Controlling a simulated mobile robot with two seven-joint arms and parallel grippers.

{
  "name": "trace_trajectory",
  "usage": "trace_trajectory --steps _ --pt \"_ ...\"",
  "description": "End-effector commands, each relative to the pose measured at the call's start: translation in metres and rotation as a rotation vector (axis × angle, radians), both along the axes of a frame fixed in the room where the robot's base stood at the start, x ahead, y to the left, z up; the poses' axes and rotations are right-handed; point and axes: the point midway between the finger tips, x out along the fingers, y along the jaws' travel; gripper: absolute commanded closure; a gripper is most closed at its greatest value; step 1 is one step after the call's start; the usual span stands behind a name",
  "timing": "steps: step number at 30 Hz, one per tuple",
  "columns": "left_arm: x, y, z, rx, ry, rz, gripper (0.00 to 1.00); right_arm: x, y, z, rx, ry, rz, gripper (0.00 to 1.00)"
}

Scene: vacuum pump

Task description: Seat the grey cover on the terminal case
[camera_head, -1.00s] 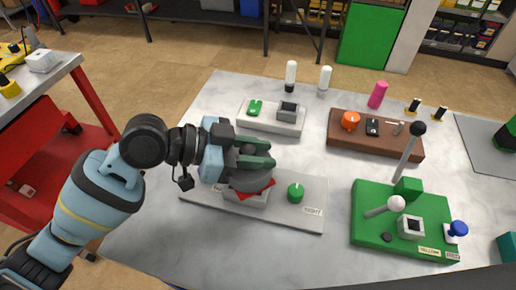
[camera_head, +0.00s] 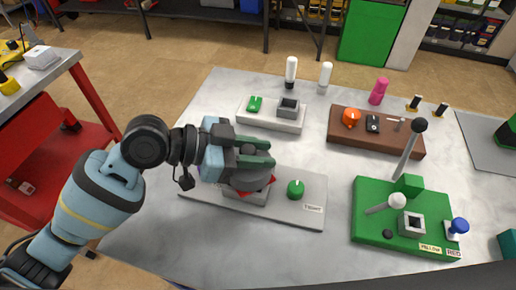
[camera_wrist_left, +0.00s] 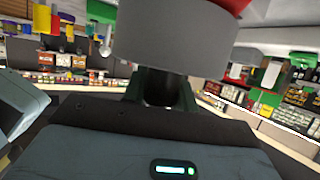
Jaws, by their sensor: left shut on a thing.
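My left gripper (camera_head: 255,158) is over the left part of a pale grey plate (camera_head: 300,215). It is shut on the dark knob of the round grey cover (camera_head: 252,181), which hangs below the green fingers. In the left wrist view the cover (camera_wrist_left: 175,42) fills the upper middle, with its stem between the fingers (camera_wrist_left: 160,92). Under the cover is a grey box-like case (camera_head: 243,197), with red corners (camera_head: 270,183) showing around the cover. The cover hides most of the case top, so I cannot tell whether they touch. My right gripper is not in view.
A green knob (camera_head: 296,188) stands on the plate, right of the case. A green board (camera_head: 370,220) with upright levers is at right. A white block (camera_head: 262,119) and a brown block (camera_head: 370,143) with small parts stand behind. Bare table lies between them.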

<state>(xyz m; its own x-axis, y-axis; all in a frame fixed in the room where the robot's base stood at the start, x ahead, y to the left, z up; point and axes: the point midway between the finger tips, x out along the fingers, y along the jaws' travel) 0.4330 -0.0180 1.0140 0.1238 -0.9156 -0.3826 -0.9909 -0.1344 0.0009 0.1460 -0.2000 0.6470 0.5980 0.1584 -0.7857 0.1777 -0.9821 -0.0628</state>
Motion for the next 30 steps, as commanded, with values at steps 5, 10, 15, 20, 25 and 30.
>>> trace_trajectory --steps 5,10,15,20,25,30 --pt "0.0 0.0001 -0.0004 0.0 0.0 0.0 0.97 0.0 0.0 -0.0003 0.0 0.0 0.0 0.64" --pt "0.0 0.0 -0.0003 -0.001 -0.001 0.0 0.97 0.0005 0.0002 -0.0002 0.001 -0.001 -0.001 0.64" --pt "0.0 0.0 -0.0003 0.0 -0.001 0.0 0.52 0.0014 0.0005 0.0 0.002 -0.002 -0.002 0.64" --pt "-0.0001 -0.0001 -0.0004 0.0 -0.001 0.0 0.47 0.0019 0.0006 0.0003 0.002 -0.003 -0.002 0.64" --pt "-0.0001 0.0 -0.0003 0.001 0.0 0.0 0.47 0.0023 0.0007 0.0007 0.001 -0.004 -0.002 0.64" --pt "0.0 0.0 0.0054 0.0 -0.002 0.0 0.47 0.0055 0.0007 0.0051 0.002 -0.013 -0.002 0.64"
